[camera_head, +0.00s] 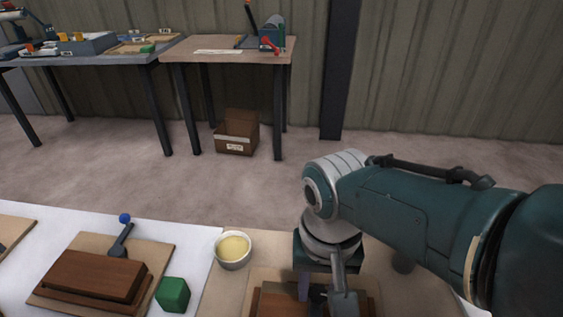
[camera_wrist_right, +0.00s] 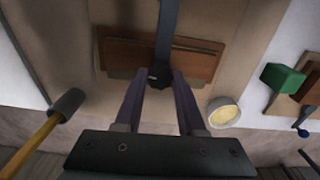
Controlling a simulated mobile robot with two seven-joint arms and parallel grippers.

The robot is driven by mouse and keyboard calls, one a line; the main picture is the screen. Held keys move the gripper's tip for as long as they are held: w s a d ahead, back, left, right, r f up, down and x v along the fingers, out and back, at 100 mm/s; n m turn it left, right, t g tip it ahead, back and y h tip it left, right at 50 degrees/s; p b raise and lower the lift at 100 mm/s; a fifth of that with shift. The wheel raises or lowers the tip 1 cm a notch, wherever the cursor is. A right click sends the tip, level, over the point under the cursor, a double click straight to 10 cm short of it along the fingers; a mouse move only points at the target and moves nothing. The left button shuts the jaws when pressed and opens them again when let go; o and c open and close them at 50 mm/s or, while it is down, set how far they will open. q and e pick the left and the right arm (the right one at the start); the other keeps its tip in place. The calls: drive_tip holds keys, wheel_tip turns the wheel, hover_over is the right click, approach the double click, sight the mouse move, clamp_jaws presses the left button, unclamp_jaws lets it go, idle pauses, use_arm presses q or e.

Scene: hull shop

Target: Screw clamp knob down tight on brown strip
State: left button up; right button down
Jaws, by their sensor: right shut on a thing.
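My right gripper (camera_head: 323,290) points down at the front middle of the bench in the head view. In the right wrist view its two fingers (camera_wrist_right: 159,80) are closed about the dark clamp knob (camera_wrist_right: 158,73), at the end of a grey clamp arm (camera_wrist_right: 166,30). The brown strip (camera_wrist_right: 125,50) lies under the arm on a tan board. In the head view the brown strip (camera_head: 270,303) is partly hidden by my gripper. Whether the knob presses on the strip cannot be seen. My left gripper is not in view.
Left on the bench stand a brown block (camera_head: 95,275) with a blue-knobbed clamp (camera_head: 124,219), a green block (camera_head: 172,295) and a bowl (camera_head: 233,263) of yellow stuff. A yellow-handled mallet (camera_wrist_right: 45,128) lies near in the wrist view. Tables stand behind, across open floor.

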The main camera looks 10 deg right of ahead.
sight(318, 293)
drive_tip(key=shift+m, duration=0.6)
drive_tip(key=c, duration=0.5)
unclamp_jaws()
wheel_tip(318, 293, up, 10)
drive_tip(key=p, duration=0.7)
drive_tip(key=shift+p, duration=0.35)
